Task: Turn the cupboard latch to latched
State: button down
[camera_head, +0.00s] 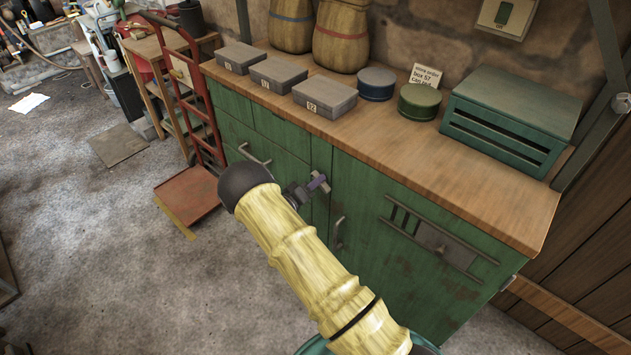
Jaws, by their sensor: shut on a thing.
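The green cupboard (385,262) stands under a wooden worktop, with its doors closed. A small purple-grey latch (319,182) sits on its front, high up near the gap between two door panels. My gripper (309,188) is at the latch, shut on it. My yellow arm reaches up to it from the lower right and covers part of the cupboard front. The jaws are small and dark here, and the latch's exact angle is hard to tell.
A handle (339,233) sticks out below the latch, and another handle (254,154) is to the left. A red hand truck (190,95) stands left of the cupboard. Grey boxes (325,95) and round tins (419,101) stand on the worktop. The floor at left is mostly clear.

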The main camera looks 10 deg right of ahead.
jog(key=n, duration=0.4)
jog(key=n+p, duration=0.1)
jog(key=n, duration=0.1)
jog(key=shift+f+n, duration=0.3)
jog(key=shift+f, duration=0.05)
dwell(0.3)
jog(key=c, duration=1.4)
grip_release()
jog(key=shift+a+r, duration=0.1)
jog(key=shift+a, duration=0.1)
jog(key=v, duration=1.7)
jog(key=shift+s, duration=0.15)
